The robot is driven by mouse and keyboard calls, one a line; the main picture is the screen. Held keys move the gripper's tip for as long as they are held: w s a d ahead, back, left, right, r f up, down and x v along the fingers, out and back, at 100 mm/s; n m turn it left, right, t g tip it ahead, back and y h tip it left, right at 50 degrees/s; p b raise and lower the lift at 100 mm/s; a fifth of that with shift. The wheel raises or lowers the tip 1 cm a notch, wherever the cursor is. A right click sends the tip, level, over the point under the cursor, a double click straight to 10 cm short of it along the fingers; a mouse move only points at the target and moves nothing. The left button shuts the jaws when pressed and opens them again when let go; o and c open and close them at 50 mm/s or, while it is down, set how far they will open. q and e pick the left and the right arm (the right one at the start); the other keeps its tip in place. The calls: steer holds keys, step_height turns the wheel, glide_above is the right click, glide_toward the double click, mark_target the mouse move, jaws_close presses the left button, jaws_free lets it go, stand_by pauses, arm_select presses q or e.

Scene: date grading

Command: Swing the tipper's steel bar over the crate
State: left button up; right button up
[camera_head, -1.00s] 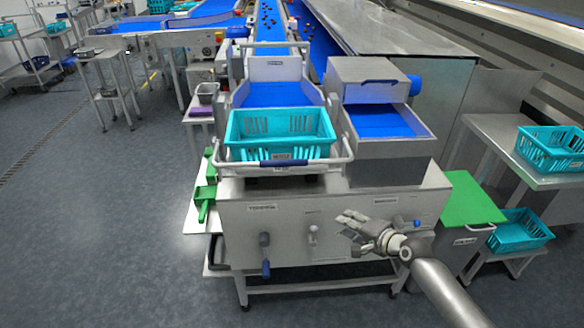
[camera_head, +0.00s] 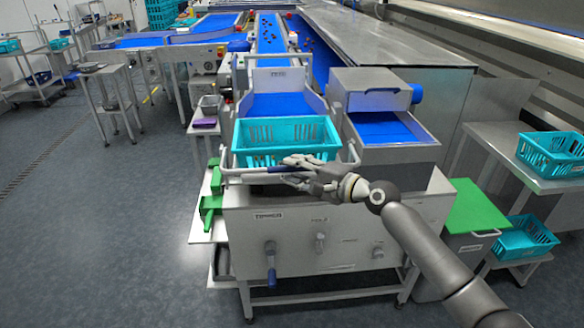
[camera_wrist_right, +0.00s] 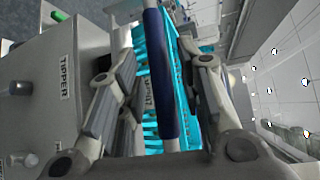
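The tipper's steel bar (camera_head: 235,172) runs across the front of the crate, below its rim, with a dark blue grip at its middle. The turquoise crate (camera_head: 286,133) sits upright in the tipper (camera_head: 268,217). My right gripper (camera_head: 290,170) is at the bar, partly covering the blue grip in the head view. In the right wrist view the blue grip (camera_wrist_right: 164,75) passes between the fingers of my right gripper (camera_wrist_right: 163,85). The fingers stand apart on both sides, with gaps to the grip. My left gripper is not in view.
A box with a blue chute (camera_head: 382,124) stands right of the crate. A green-lidded bin (camera_head: 472,205) is further right, beside a table with another turquoise crate (camera_head: 552,154). Belts lie behind the tipper. Open floor (camera_head: 110,230) is at the left.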

steer(key=shift+x, duration=0.9)
jaws_close()
